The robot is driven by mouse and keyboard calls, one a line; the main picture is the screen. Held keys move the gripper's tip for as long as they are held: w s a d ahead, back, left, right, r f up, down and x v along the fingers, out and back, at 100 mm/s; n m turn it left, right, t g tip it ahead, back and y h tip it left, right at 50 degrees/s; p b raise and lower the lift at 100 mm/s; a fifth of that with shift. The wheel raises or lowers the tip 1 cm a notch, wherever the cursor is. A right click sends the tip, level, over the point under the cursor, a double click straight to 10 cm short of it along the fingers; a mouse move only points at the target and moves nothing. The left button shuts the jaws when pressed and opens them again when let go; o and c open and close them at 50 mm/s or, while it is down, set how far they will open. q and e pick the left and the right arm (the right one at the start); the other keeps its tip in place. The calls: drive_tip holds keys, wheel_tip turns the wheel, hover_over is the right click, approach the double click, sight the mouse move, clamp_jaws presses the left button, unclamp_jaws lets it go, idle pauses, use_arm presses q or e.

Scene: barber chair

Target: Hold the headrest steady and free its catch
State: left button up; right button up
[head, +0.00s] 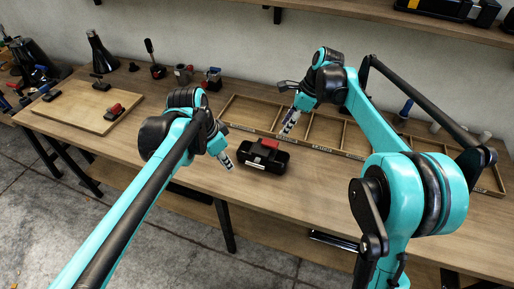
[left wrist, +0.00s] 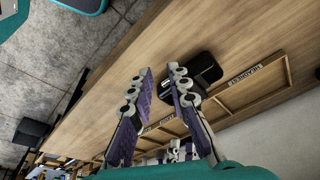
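The headrest (head: 262,160), a black block, lies on the bench with a red part (head: 269,144) on its top, which appears to be the catch. My left gripper (head: 229,166) is just left of it, apart from it. In the left wrist view my left gripper (left wrist: 160,72) is open with nothing between its fingers. The headrest (left wrist: 206,69) shows there beyond the right finger, which partly covers it. My right gripper (head: 288,127) is above the divided tray, behind and right of the headrest; its finger opening is too small to tell.
A shallow divided wooden tray (head: 240,124) lies behind the headrest, with labels on its front edge. A wooden board (head: 80,104) with small black and red parts lies at the left. Small tools stand along the back. The bench front (head: 310,205) is clear.

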use_arm(q)
drive_tip(key=w+d+f+m+g, duration=0.3)
drive_tip(key=w+d+m, duration=0.2)
drive_tip(key=w+m, duration=0.15)
drive_tip(key=m+g+h, duration=0.1)
drive_tip(key=m+g, duration=0.2)
drive_tip(key=m, duration=0.2)
hover_over(263, 155)
drive_tip(key=s+a, duration=0.2)
wheel_tip(263, 155, down, 4)
drive_tip(key=shift+a+r, duration=0.1)
drive_tip(key=shift+s+d+f, duration=0.15)
drive_tip(key=shift+d+f, duration=0.05)
drive_tip(key=shift+f, duration=0.35)
drive_tip(key=x, duration=1.1)
drive_tip(key=shift+d, duration=0.15)
clamp_jaws()
drive_tip(key=shift+o, duration=1.9)
unclamp_jaws()
